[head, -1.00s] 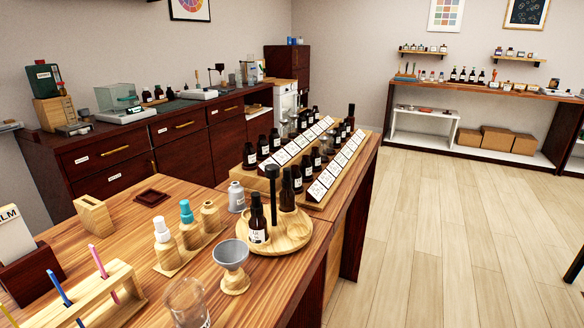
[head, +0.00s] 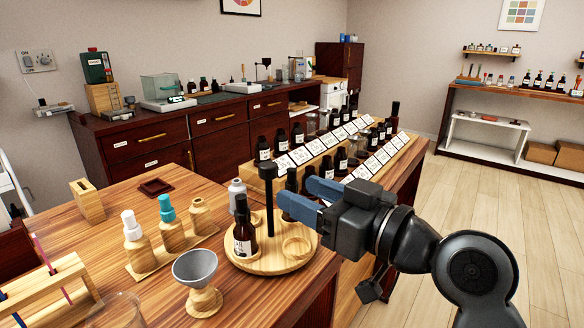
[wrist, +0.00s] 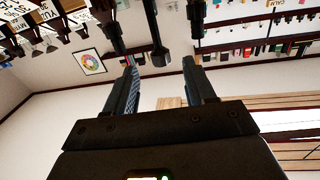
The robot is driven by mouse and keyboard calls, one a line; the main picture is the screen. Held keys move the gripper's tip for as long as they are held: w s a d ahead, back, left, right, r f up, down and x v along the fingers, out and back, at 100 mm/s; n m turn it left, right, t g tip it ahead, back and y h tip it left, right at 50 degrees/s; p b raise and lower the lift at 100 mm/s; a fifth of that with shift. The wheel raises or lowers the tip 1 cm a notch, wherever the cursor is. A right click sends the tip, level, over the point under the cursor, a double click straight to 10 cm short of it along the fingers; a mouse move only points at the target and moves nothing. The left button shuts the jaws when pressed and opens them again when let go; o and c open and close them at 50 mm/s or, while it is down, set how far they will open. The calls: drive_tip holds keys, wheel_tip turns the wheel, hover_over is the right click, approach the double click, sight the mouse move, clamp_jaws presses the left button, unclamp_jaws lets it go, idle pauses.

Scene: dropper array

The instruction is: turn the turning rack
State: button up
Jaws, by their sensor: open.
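The turning rack (head: 262,262) is a round wooden tray with a tall black knobbed centre post (head: 268,200), on the near counter. An amber labelled bottle (head: 243,235) stands on its left side. A shallow empty ring (head: 296,247) shows at its front right. Another dark bottle (head: 291,190) stands behind, partly hidden by my gripper. My gripper (head: 298,192) has blue fingers, open, pointing left just right of the post. In the wrist view the open gripper (wrist: 162,85) has the post's dark knob (wrist: 159,57) showing between its fingers; I cannot tell its depth.
A grey funnel on a wooden stand (head: 196,272) and a stand of dropper bottles (head: 170,240) are left of the rack. A grey metal bottle (head: 237,193) is close behind it. Stepped shelves of bottles and cards (head: 335,150) stand behind my gripper.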

sight(275, 168)
drive_tip(key=shift+n+y, duration=0.3)
drive_tip(key=shift+n, duration=0.2)
drive_tip(key=shift+r+p+x, duration=0.2)
drive_tip(key=shift+r+x, duration=0.1)
drive_tip(key=shift+x, duration=1.1)
drive_tip(key=shift+r+p+x, duration=0.2)
drive_tip(key=shift+r+x, duration=0.1)
drive_tip(key=shift+x, duration=1.15)
drive_tip(key=shift+r+p+x, duration=0.2)
drive_tip(key=shift+r+x, duration=0.1)
drive_tip(key=shift+x, duration=1.1)
drive_tip(key=shift+w+d, duration=0.15)
drive_tip(key=shift+c, duration=0.3)
clamp_jaws()
